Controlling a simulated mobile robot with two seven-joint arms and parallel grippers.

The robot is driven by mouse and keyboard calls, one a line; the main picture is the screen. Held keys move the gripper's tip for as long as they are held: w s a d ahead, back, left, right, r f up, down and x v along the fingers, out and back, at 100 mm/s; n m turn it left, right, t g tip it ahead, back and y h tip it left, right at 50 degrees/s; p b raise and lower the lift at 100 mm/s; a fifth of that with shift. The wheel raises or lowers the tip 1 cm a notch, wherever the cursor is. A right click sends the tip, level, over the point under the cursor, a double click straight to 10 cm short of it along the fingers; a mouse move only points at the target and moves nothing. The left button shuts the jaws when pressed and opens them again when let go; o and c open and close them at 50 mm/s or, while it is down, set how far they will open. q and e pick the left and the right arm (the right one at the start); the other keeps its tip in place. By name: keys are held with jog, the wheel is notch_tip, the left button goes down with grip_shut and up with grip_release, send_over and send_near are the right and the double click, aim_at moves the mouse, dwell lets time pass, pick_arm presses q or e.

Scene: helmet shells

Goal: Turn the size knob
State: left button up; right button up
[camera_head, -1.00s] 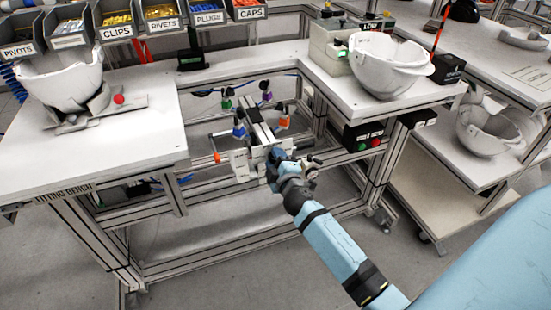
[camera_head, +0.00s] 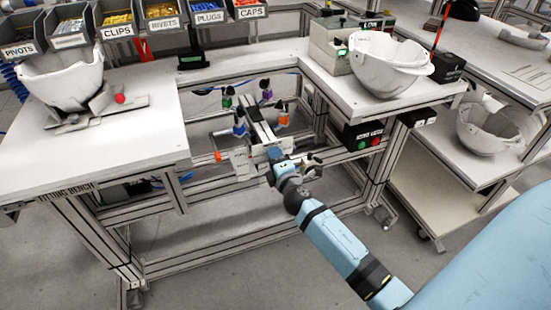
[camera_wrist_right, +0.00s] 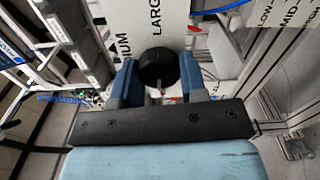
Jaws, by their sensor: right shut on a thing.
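The size knob (camera_wrist_right: 158,68) is a black round knob in the right wrist view, in front of a white plate (camera_wrist_right: 160,22) lettered "LARGE" and "MEDIUM". My right gripper (camera_wrist_right: 157,75) has its two blue fingers on either side of the knob and is shut on it. In the head view my right gripper (camera_head: 277,160) is at the front of the white fixture (camera_head: 241,160) under the bench gap, and hides the knob there. My left gripper is not in view.
A white helmet shell (camera_head: 62,84) sits on the left bench, another (camera_head: 388,66) on the right bench, and a third (camera_head: 490,128) on a lower shelf. Labelled bins (camera_head: 118,30) line the back left. A box with green and red buttons (camera_head: 362,138) is right of the fixture.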

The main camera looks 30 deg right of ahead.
jog(key=shift+r, duration=0.15)
jog(key=o, duration=0.9)
jog(key=shift+w, duration=0.1)
pick_arm(q)
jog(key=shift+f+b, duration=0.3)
jog(key=shift+b, duration=0.45)
pick_arm(e)
jog(key=v, duration=1.4)
jog(key=shift+d, duration=0.1)
